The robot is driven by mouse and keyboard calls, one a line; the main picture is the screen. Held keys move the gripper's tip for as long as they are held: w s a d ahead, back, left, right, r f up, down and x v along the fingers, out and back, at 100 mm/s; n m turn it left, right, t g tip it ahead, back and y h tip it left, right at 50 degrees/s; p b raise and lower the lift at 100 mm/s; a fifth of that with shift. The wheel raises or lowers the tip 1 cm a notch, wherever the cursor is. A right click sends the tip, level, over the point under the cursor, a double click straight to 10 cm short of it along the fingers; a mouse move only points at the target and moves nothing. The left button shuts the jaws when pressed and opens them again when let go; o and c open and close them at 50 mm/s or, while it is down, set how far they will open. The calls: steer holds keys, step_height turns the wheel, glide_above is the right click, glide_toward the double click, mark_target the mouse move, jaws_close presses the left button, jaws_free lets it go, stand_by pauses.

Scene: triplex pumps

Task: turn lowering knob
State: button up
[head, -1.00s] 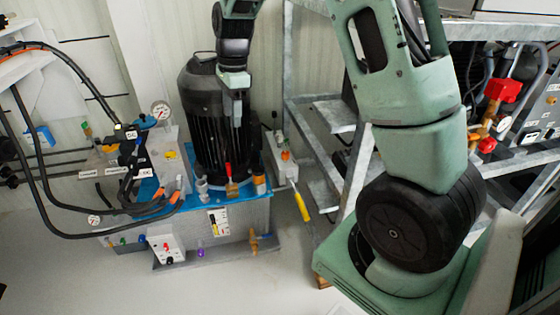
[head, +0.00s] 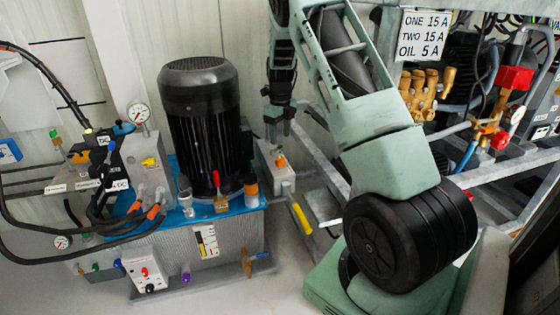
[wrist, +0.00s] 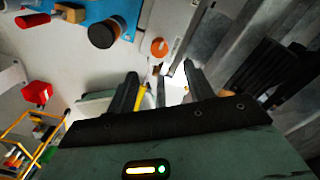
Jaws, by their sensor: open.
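My gripper (head: 277,140) points down just above a small grey box (head: 270,168) at the right end of the blue-topped pump unit. In the wrist view its two fingers (wrist: 160,70) are apart with nothing held between them. An orange knob (head: 281,160) sits on the box below the fingers; in the wrist view the orange knob (wrist: 158,47) shows just beyond the gap between the fingertips, apart from them. A yellow handle (head: 301,218) hangs from the box, and part of it (wrist: 140,97) shows by the left finger. No readable label marks the lowering knob.
A tall black motor (head: 203,120) stands left of my gripper. A grey metal frame (head: 335,165) is close on the right. Black hoses and gauges fill the left side.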

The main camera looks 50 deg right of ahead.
mark_target(280, 158)
step_height(280, 158, down, 9)
steer(key=b, duration=0.2)
steer(key=shift+f+b, duration=0.1)
steer(key=shift+b, duration=0.2)
steer(key=c, duration=1)
